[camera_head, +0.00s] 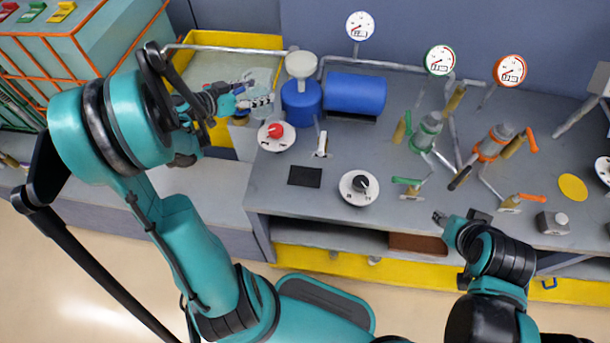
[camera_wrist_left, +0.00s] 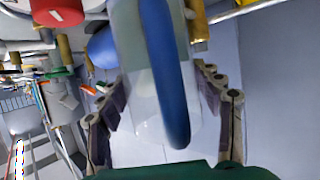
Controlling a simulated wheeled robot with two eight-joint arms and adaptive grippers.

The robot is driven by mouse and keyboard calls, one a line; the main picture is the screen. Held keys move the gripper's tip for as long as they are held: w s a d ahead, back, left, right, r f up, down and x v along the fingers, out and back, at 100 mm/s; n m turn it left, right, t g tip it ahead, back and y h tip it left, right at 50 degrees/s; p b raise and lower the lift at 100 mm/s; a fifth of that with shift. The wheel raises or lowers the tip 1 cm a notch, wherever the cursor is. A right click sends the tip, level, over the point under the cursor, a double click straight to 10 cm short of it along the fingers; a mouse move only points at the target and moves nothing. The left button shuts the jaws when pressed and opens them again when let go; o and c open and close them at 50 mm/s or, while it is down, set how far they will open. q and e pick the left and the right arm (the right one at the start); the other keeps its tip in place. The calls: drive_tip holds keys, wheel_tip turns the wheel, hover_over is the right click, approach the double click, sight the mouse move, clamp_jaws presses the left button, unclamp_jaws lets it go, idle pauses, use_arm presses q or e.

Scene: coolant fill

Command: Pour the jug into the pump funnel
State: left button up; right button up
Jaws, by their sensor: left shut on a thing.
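The jug (camera_wrist_left: 128,85) is a clear, see-through vessel with a blue handle (camera_wrist_left: 165,75), close up in the left wrist view. My left gripper (camera_wrist_left: 165,108) is shut on it, its dark fingers on either side. In the head view my left gripper (camera_head: 245,99) is just left of the blue pump (camera_head: 301,102), and the jug is pale and hard to make out. The white funnel (camera_head: 301,65) stands on top of the pump, right of the gripper and apart from it. My right gripper (camera_head: 440,218) hangs near the bench's front edge; its finger gap is unclear.
A grey bench (camera_head: 330,215) carries a red button (camera_head: 275,130), a blue tank (camera_head: 355,93), a black knob (camera_head: 360,184) and several valves. A pipe (camera_head: 230,49) runs behind the funnel. A yellow-rimmed bin (camera_head: 230,39) lies to the left. Gauges stand along the back.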

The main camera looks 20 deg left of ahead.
sight(251, 70)
use_arm(q)
drive_tip(key=shift+w+a+r, duration=0.2)
drive_tip(key=shift+w, duration=0.05)
drive_tip(key=w+a+m+g+h+p, duration=0.1)
drive_tip(key=w+a+r+m+h+p, duration=0.1)
drive_tip(key=w+p, duration=0.1)
drive_tip(key=w+a+m+g+h+p, duration=0.1)
drive_tip(key=a+m+h+p, duration=0.1)
drive_tip(key=shift+w+r+g, duration=0.3)
drive_tip(key=shift+r, duration=0.1)
drive_tip(key=shift+w+a+m+g+h+p, duration=0.3)
drive_tip(key=shift+a+m+g+h+p, duration=0.5)
drive_tip(key=shift+m+h+p, duration=0.15)
drive_tip(key=w+d+r+g+y+p, duration=0.2)
drive_tip(key=d+r+g+y+p, duration=0.2)
drive_tip(key=p, duration=1.1)
drive_tip(key=r+m+y, duration=0.1)
drive_tip(key=y, duration=0.2)
drive_tip(key=shift+w+d+p, duration=0.2)
drive_tip(key=shift+d+p, duration=0.1)
drive_tip(key=shift+p, duration=0.05)
